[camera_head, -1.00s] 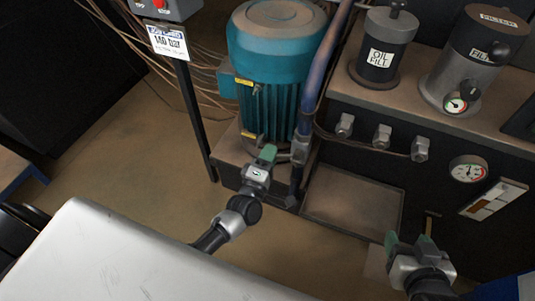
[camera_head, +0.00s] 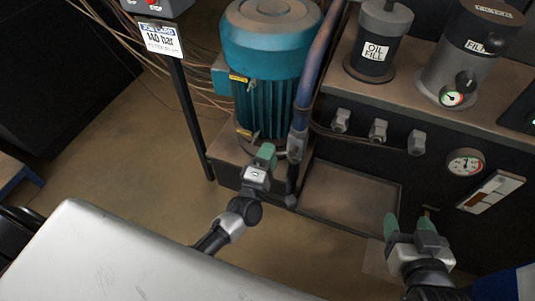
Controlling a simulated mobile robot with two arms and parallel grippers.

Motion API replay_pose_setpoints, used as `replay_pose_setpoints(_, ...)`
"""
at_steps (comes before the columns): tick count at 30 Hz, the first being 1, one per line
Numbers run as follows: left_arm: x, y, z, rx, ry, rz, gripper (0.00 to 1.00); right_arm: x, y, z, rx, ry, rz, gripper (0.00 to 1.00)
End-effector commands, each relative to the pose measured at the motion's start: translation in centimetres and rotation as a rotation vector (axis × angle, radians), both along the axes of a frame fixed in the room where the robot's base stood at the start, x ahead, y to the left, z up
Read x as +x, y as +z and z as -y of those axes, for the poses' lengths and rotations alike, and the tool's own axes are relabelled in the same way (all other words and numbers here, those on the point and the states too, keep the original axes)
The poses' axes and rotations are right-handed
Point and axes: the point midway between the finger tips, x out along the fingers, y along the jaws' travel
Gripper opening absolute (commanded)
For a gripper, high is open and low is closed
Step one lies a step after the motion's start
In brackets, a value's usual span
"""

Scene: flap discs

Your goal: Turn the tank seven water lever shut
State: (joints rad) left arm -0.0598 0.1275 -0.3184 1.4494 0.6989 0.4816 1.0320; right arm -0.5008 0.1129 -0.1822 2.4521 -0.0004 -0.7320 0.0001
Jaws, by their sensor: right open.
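No lever marked tank seven can be made out in the head view. A small brass-coloured piece (camera_head: 427,213) shows on the dark tank front, just beyond my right gripper and partly hidden by it; I cannot tell whether it is a lever. My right gripper (camera_head: 409,224) is open and empty, its two green-tipped fingers apart. My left gripper (camera_head: 265,155) is in front of the teal motor's base, seen nearly edge-on, so its opening is unclear. I see nothing held in it.
The teal motor (camera_head: 268,55) stands behind my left gripper beside a blue hose (camera_head: 315,65). Several metal fittings (camera_head: 378,130) and a gauge (camera_head: 466,162) are on the tank front. A sign post (camera_head: 190,110) stands left. A shallow tray (camera_head: 345,200) lies between my grippers.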

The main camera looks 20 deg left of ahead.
Motion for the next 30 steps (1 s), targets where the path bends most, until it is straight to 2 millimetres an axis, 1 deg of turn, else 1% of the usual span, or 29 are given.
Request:
replay_pose_setpoints(5, 0.1, 0.3, -0.1, -0.002, 0.003, 0.006, 0.59, 0.0, 0.0, 0.0, 0.000, 0.000, 0.000, 0.58)
replay_pose_setpoints(8, -0.4, 0.2, -0.2, -0.002, 0.003, 0.006, 0.59, 0.0, 0.1, 0.0, -0.001, 0.000, -0.007, 0.58)
replay_pose_setpoints(11, -1.7, 0.0, -0.2, -0.002, 0.002, 0.004, 0.59, -0.5, -0.5, 0.3, -0.015, -0.005, -0.060, 0.58)
replay_pose_setpoints(18, -6.5, -1.0, -0.3, -0.001, 0.002, 0.001, 0.59, -1.9, -2.1, 1.0, -0.050, -0.016, -0.210, 0.58)
replay_pose_setpoints(21, -8.2, -1.3, -0.3, 0.000, 0.000, 0.002, 0.59, -2.4, -2.6, 1.2, -0.061, -0.019, -0.257, 0.58)
replay_pose_setpoints(25, -9.8, -1.7, -0.4, 0.000, 0.000, 0.002, 0.59, -2.8, -3.0, 1.4, -0.069, -0.022, -0.294, 0.58)
replay_pose_setpoints(30, -10.5, -1.9, -0.4, -0.001, 0.001, 0.004, 0.59, -3.1, -3.2, 1.5, -0.073, -0.023, -0.313, 0.58)
